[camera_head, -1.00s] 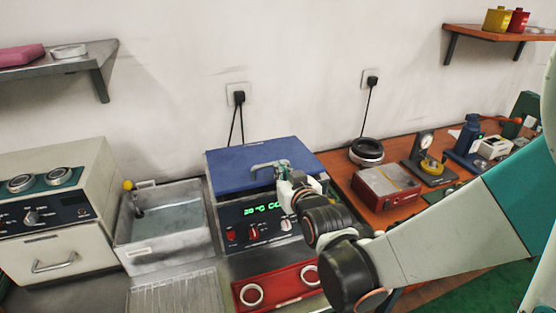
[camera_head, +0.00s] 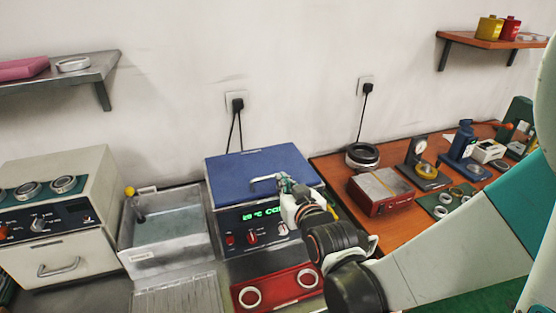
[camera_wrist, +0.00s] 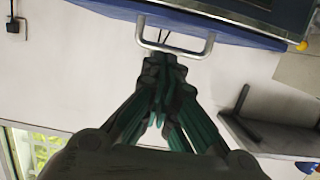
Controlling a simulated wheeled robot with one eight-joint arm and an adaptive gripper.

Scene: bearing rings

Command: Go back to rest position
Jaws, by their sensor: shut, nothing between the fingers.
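My gripper (camera_head: 284,184) is at the front of the blue-lidded bath (camera_head: 240,170), close to the lid's metal handle (camera_head: 264,179). In the wrist view my gripper (camera_wrist: 163,68) has its dark and green fingers together, with nothing between them. The handle (camera_wrist: 207,46) shows just beyond the fingertips there; I cannot tell whether they touch it. The blue lid is down. The bath's front panel has a green display (camera_head: 262,213) and red knobs, partly hidden by my arm.
A red panel (camera_head: 277,291) with two rings lies in front of the bath. The orange bench (camera_head: 400,222) at right holds a red box (camera_head: 381,191), a dark ring stack (camera_head: 362,155) and a gauge stand (camera_head: 424,170).

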